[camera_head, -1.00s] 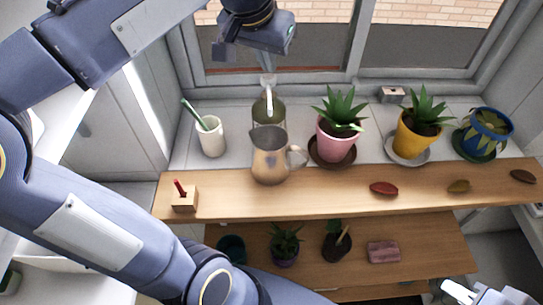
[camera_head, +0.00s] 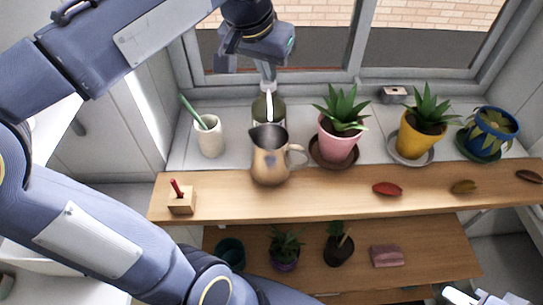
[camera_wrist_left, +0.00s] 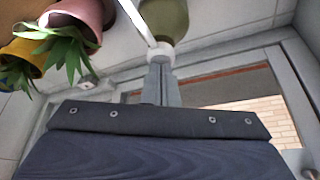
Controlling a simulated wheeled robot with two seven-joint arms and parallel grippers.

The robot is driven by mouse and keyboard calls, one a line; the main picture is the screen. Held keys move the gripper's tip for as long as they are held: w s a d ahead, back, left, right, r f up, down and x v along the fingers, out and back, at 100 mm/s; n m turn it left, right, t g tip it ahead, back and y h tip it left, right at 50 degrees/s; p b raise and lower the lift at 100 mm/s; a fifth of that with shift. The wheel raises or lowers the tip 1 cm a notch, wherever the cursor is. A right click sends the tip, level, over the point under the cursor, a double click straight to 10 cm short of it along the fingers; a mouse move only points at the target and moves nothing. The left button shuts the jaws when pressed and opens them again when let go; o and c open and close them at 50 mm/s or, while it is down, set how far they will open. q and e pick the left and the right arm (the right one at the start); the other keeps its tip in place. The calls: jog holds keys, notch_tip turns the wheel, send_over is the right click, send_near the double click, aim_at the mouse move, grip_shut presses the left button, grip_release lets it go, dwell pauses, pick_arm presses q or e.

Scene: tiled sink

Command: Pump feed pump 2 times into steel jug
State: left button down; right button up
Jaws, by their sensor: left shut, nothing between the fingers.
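The feed pump (camera_head: 276,112), a green bottle with a white spout, stands on the tiled ledge by the window. The steel jug (camera_head: 270,163) stands upright in front of it on the wooden shelf, handle to the right, hiding its lower part. The spout points toward the jug's mouth. My left gripper (camera_head: 266,80) points down over the pump, shut and empty. In the left wrist view its fingers (camera_wrist_left: 161,72) meet the pump's white head, and the green bottle (camera_wrist_left: 168,18) shows beyond. My right gripper (camera_head: 472,296) is cut off at the lower right edge; its jaws are unclear.
A white cup (camera_head: 209,138) with a green brush stands left of the pump. A pink plant pot (camera_head: 338,148) stands close right of the jug; yellow (camera_head: 416,140) and blue pots stand further right. The window is close behind.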

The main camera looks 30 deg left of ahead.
pick_arm(q)
jog(key=shift+r+p, duration=1.55)
notch_tip(320, 180, up, 6)
jog(key=p, duration=0.4)
jog(key=shift+p, duration=0.35)
